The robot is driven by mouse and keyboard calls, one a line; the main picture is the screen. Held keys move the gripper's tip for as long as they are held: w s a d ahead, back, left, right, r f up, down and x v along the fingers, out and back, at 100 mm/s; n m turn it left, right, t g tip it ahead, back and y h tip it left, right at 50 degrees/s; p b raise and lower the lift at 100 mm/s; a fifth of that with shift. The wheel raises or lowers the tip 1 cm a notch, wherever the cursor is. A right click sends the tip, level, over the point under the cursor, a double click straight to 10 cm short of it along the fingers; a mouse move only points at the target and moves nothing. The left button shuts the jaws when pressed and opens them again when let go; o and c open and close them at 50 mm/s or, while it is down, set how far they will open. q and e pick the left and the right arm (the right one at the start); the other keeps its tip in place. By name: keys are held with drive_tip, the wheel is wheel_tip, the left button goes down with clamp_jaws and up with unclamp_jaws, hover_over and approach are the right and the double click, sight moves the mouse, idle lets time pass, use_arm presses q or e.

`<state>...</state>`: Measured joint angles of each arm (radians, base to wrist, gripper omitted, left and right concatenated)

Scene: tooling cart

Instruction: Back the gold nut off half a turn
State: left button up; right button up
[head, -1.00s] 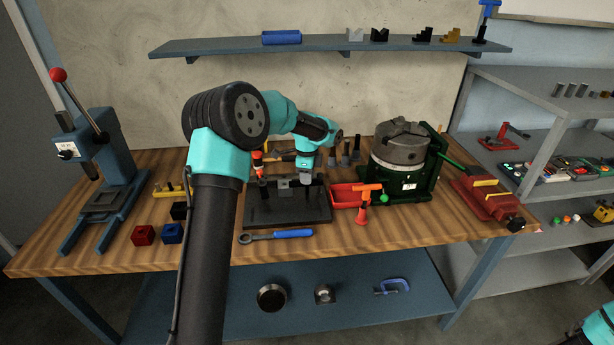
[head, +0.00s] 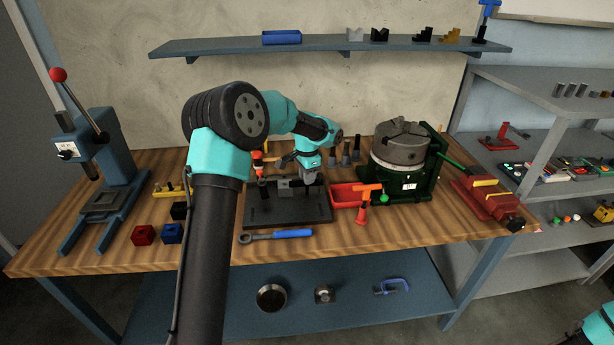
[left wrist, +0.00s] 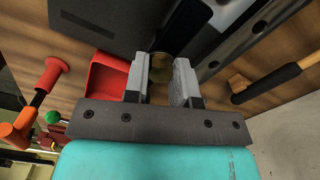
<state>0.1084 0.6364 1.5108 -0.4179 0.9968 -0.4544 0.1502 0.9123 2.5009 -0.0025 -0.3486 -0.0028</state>
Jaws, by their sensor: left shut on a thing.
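The gold nut (left wrist: 160,68) shows in the left wrist view as a dull brass-coloured round piece between the two grey fingers. My left gripper (left wrist: 161,82) is shut on it. In the head view my left gripper (head: 308,177) points down at the back right of the dark fixture plate (head: 290,213), and its wrist is tilted. The nut itself cannot be made out there. The fixture's dark plate and grey rail also show in the left wrist view. Only a bit of teal arm shows at the bottom right of the head view; my right gripper is out of sight.
A red bin (head: 346,194) and an orange-handled tool (head: 365,200) stand just right of the fixture. The green-based chuck (head: 399,150) is farther right. A blue-handled wrench (head: 276,235) lies in front. Several dark pegs stand behind.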

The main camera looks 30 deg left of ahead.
use_arm(q)
drive_tip(key=shift+n, duration=0.6)
drive_tip(key=o, duration=0.9)
drive_tip(key=shift+r, duration=0.15)
wheel_tip(320, 180, up, 17)
drive_tip(key=shift+r, duration=0.1)
idle(0.5)
